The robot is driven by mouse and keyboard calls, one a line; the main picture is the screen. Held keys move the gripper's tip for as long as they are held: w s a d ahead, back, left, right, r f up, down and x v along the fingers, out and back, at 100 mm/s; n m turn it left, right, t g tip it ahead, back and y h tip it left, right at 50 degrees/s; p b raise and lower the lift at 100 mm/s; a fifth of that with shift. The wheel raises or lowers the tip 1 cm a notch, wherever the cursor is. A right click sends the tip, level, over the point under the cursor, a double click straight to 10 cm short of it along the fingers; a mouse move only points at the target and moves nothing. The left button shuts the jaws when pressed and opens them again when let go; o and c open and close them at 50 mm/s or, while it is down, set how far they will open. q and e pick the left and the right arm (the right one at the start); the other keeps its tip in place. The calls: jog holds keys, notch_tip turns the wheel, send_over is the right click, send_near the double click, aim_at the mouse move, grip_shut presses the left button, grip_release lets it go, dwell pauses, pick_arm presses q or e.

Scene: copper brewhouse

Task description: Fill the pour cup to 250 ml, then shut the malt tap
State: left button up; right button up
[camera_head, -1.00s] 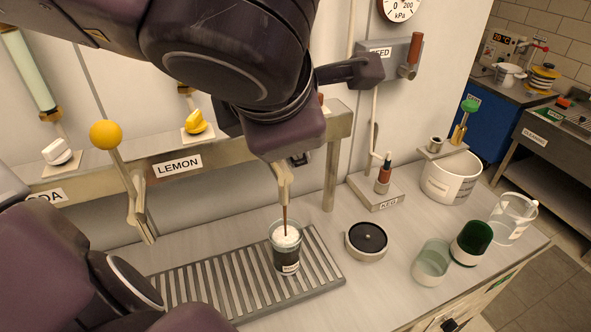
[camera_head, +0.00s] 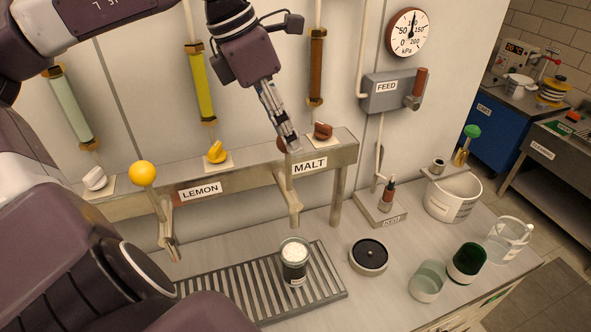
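The pour cup (camera_head: 294,264) stands upright on the slatted drip tray (camera_head: 332,291), below the malt tap's spout (camera_head: 294,208). It holds dark liquid with white foam near the rim; its level marks are too small to read. No stream shows between spout and cup. My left gripper (camera_head: 291,146) points down at the malt tap, above the MALT label (camera_head: 310,166). Its fingertips partly cover the tap's red-brown ball handle (camera_head: 283,146); I cannot tell if they touch it. The finger gap is unclear. My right gripper is out of view.
The lemon tap's yellow ball handle (camera_head: 143,173) is to the left. A brown knob (camera_head: 322,131) is beside my gripper. A round black-topped disc (camera_head: 369,256), a clear glass (camera_head: 428,281), a green glass (camera_head: 469,262), a jug (camera_head: 507,240) and a white bucket (camera_head: 452,196) stand right.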

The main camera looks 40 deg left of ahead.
pick_arm(q)
jog(key=o, duration=0.8)
jog(key=shift+a+f, duration=0.15)
jog(key=shift+a, duration=0.15)
jog(key=shift+c, duration=0.2)
jog(key=shift+d, duration=0.1)
jog(key=shift+d, duration=0.1)
jog(key=shift+r, duration=0.3)
jog(key=p+v, duration=0.3)
jog(key=v, duration=0.3)
jog(key=shift+r, duration=0.25)
jog(key=shift+s, duration=0.15)
jog(key=v, duration=1.2)
jog(key=shift+f, duration=0.1)
